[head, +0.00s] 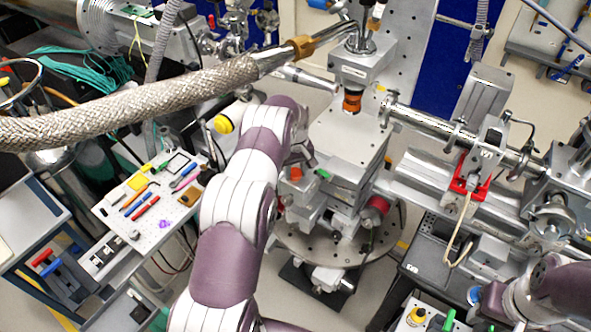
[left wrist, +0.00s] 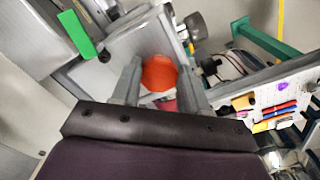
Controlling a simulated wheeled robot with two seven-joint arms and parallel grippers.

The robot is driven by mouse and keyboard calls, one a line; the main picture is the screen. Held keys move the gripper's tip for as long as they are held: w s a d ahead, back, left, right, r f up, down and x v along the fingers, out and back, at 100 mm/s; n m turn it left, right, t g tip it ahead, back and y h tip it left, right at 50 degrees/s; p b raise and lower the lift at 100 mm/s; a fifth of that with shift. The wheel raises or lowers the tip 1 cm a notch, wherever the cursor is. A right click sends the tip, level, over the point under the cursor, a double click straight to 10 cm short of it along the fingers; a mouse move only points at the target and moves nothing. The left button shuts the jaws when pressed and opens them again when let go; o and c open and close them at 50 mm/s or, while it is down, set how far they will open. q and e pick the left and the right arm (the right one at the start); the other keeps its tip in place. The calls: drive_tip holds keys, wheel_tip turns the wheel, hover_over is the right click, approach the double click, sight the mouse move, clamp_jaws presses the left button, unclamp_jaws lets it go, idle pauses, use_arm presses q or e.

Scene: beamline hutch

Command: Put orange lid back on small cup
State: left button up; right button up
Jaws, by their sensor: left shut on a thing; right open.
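A round orange lid (left wrist: 159,73) sits between the two fingers of my left gripper (left wrist: 165,85) in the left wrist view, and the gripper is shut on it. In the head view my left arm reaches up the middle. The orange lid (head: 296,173) shows there as a small orange patch beside the grey machine stage. I cannot pick out the small cup with certainty; the gripper may hide it. My right arm (head: 560,288) is at the lower right, well away from the lid. Its gripper is open, and its fingertips are hard to make out.
A grey stage column (head: 350,130) stands close to my left gripper, with a green block (left wrist: 78,33) beside it. A braided hose (head: 130,100) crosses the upper left. A white pegboard tray (head: 150,235) with several tools lies left. A beam pipe (head: 440,125) runs right.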

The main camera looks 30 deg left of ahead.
use_arm(q)
drive_tip(key=o, duration=1.1)
